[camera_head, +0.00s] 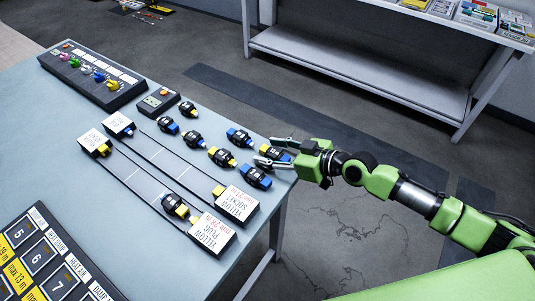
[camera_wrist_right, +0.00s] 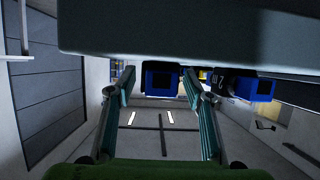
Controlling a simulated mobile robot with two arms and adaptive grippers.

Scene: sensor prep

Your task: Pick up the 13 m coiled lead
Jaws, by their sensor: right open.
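Several short coiled leads, black with blue or yellow plugs, lie on the table; their length labels are too small to read, so I cannot tell which is the 13 m one. My right gripper (camera_head: 272,151) is open at the table's right edge, its fingers on either side of a blue-plugged lead (camera_head: 279,155). In the right wrist view a blue plug (camera_wrist_right: 162,79) shows between the open fingers (camera_wrist_right: 156,88), and contact cannot be told. A second blue plug (camera_wrist_right: 253,89) is to the right. My left gripper is not in view.
A numbered board (camera_head: 45,262) is at lower left. A shelf (camera_head: 360,68) stands behind.

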